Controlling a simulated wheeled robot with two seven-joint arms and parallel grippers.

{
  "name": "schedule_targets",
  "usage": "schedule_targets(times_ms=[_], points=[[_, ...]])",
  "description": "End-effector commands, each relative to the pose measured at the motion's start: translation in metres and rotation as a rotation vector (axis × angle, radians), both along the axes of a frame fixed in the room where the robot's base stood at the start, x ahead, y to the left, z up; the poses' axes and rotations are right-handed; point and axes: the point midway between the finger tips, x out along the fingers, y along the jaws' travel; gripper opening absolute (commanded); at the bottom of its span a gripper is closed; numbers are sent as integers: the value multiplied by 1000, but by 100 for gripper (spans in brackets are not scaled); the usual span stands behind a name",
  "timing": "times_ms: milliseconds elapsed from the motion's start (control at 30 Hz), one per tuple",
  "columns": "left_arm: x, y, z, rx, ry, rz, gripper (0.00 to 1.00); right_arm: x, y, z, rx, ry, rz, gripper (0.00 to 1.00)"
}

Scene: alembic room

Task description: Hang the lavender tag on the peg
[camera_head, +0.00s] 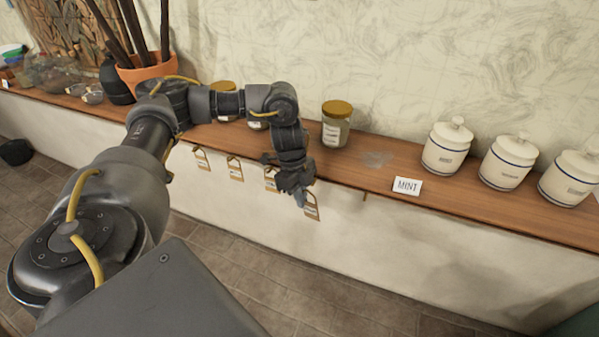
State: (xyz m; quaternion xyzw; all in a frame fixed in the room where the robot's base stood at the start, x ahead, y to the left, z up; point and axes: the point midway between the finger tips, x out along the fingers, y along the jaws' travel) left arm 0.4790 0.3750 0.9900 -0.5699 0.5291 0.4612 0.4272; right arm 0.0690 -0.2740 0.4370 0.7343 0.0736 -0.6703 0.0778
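Several small tags with brown edges and pale labels hang in a row along the front edge of the wooden shelf; one is the leftmost tag (201,159), another is beside it (235,169). A third tag (270,179) is just left of my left gripper (299,197). Another tag (312,207) is right at its fingertips; I cannot tell whether it is held or hangs behind them. The lettering is too small to read, so I cannot tell which tag is lavender. A bare peg (364,196) sticks out under the shelf edge, right of the gripper. My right gripper is not in view.
The wooden shelf (380,180) carries a gold-lidded jar (336,125), a white MINT card (407,186) and several white lidded canisters (447,150). A terracotta pot (147,72) stands at the left. The wall below the shelf, right of the peg, is clear.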

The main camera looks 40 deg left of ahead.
Motion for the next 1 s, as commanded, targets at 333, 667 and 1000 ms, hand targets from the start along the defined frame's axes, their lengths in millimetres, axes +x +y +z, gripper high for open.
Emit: schedule_targets(times_ms=[333,667,1000], points=[[9,3,0,0,0,-1,0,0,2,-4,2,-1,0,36],[16,7,-1,0,0,0,0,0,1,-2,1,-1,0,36],[16,7,-1,0,0,-1,0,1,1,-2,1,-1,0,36]])
